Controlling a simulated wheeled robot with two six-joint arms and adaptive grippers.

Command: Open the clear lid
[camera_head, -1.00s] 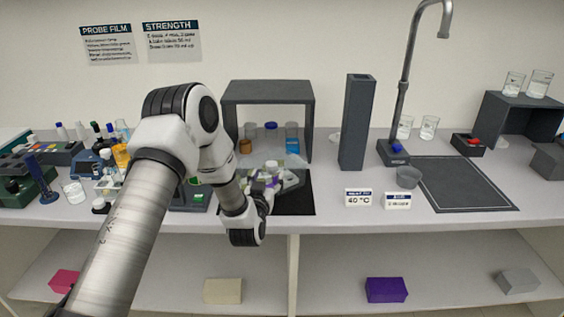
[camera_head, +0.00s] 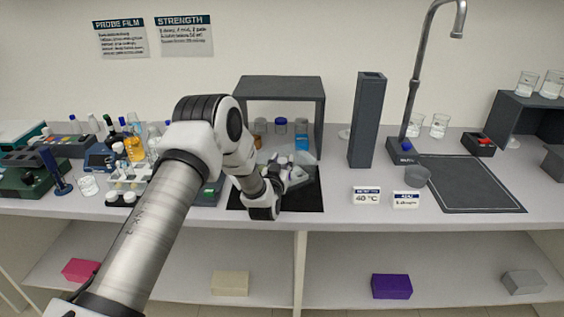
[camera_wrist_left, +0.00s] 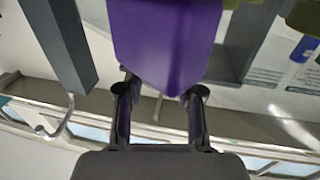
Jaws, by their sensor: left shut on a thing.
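The clear lid (camera_head: 308,157) shows as a pale, see-through panel behind my left gripper, over a black mat in front of the grey shelf box. It looks tilted, but its exact angle is hard to tell. My left gripper (camera_head: 288,178) hides much of it and what lies under it. In the left wrist view, a purple handle-like block (camera_wrist_left: 165,45) fills the top centre between the fingers, and the gripper is shut on it. Its join to the lid is not clear. My right gripper is not in view.
The grey shelf box (camera_head: 280,84) stands behind, with several jars inside. A tall grey block (camera_head: 367,120) and a tap (camera_head: 408,110) stand to its right. Bottles and racks crowd the left. The black mat (camera_head: 305,203) is partly bare; two small signs stand right of it.

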